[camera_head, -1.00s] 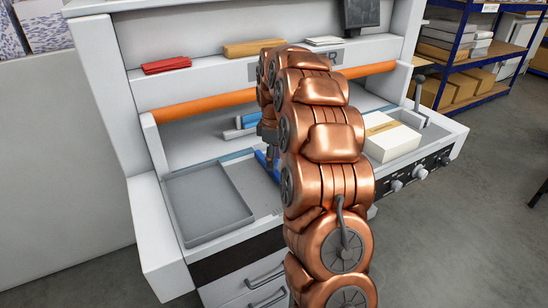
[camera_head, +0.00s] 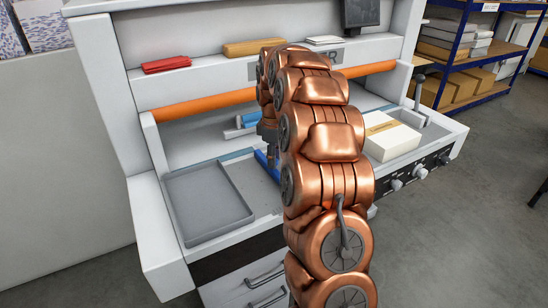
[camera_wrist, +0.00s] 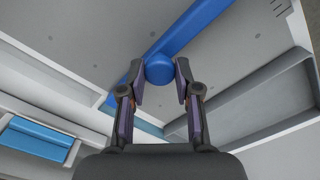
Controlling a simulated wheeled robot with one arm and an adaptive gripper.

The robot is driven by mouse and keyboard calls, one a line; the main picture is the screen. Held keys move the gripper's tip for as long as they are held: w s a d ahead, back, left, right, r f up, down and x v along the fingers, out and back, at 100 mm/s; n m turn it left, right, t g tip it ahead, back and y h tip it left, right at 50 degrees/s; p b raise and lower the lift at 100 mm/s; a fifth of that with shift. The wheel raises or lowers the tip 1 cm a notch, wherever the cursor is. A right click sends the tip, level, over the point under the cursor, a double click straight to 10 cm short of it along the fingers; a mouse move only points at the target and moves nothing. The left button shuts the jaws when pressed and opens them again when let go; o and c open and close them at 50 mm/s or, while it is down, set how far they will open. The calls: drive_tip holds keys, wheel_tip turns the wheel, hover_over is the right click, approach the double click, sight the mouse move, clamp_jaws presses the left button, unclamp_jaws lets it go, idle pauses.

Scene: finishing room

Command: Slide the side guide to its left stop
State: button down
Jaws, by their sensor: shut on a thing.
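The side guide is a long blue bar (camera_wrist: 190,30) with a round blue knob (camera_wrist: 159,68). In the wrist view it runs diagonally across the grey machine bed. My gripper (camera_wrist: 159,80) has one finger on each side of the knob and is shut on it. In the head view, part of the blue guide (camera_head: 263,160) shows on the bed just left of my copper arm. My arm hides the rest of the guide and most of my gripper. The guide's left stop cannot be made out clearly.
A shallow grey tray (camera_head: 208,203) lies left of the guide. A white paper stack (camera_head: 391,140) sits on the bed right of my arm. An orange bar (camera_head: 205,106) spans the machine behind, and a lever (camera_head: 419,90) stands at the right.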

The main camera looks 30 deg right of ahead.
drive_tip(key=a, duration=0.3)
drive_tip(key=a+b, duration=0.1)
drive_tip(key=a, duration=0.2)
drive_tip(key=a+b, duration=0.1)
drive_tip(key=a, duration=0.2)
drive_tip(key=shift+w, duration=0.35)
drive_tip(key=c, duration=0.9)
unclamp_jaws()
drive_tip(key=shift+a, duration=0.1)
drive_tip(key=shift+o, duration=0.4)
drive_tip(key=shift+d+r, duration=0.2)
drive_tip(key=shift+r, duration=0.45)
wheel_tip(320, 180, up, 11)
drive_tip(key=shift+f, duration=0.15)
